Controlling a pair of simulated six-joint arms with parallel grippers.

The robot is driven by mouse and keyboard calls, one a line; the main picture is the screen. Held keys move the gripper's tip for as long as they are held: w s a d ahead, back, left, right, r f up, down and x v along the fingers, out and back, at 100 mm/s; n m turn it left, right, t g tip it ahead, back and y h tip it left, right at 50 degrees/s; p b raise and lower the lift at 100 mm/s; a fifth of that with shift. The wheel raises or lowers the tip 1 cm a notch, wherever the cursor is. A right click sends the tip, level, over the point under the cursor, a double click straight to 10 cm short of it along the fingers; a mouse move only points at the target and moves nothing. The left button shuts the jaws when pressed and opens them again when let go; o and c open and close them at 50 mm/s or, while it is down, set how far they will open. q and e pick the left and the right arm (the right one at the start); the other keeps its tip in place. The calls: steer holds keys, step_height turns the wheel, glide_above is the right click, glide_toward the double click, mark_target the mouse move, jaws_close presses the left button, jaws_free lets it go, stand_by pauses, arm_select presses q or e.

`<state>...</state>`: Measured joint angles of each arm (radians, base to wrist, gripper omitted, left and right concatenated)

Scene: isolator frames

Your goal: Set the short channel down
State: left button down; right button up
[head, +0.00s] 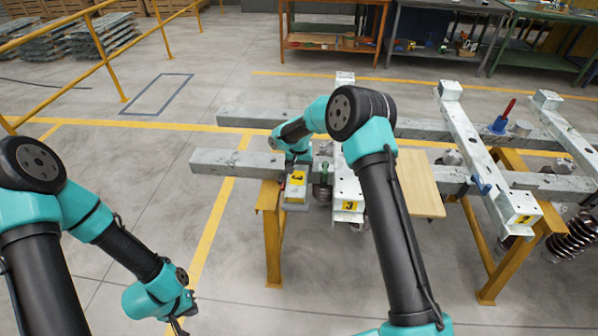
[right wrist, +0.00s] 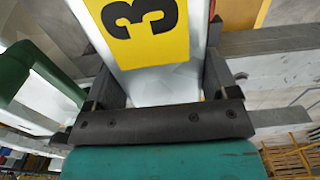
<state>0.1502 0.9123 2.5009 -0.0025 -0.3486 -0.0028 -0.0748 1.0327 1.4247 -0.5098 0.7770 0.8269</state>
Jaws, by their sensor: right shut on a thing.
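The short channel, a pale metal piece with a yellow label (head: 297,179), is between the jaws of my right gripper (head: 296,203), by the left ends of the grey beams. In the right wrist view its yellow label reads 3 (right wrist: 140,30), and the dark jaws (right wrist: 160,95) close on both sides of its pale end (right wrist: 163,84). My arm hides much of it in the head view, and I cannot tell whether it touches the beam below. My left gripper (head: 180,322) hangs over the floor at the lower left, away from the frame; its fingers are too small to read.
Another pale channel labelled 3 (head: 346,192) lies across the beams just right of the held one. A wooden board (head: 419,184) is beyond it. A longer channel labelled 2 (head: 480,150) crosses further right. A green handle (right wrist: 30,85) is close to the right gripper. Yellow trestles (head: 273,235) support the beams.

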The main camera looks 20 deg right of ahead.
mark_target(299, 172)
steer(key=shift+w+r, duration=0.1)
steer(key=shift+w, duration=0.05)
steer(key=shift+w+d, duration=0.1)
steer(key=shift+w, duration=0.05)
steer(key=shift+w+f, duration=0.1)
steer(key=shift+f, duration=1.65)
steer(key=shift+f, duration=0.2)
steer(key=o, duration=1.8)
steer(key=shift+c, duration=0.2)
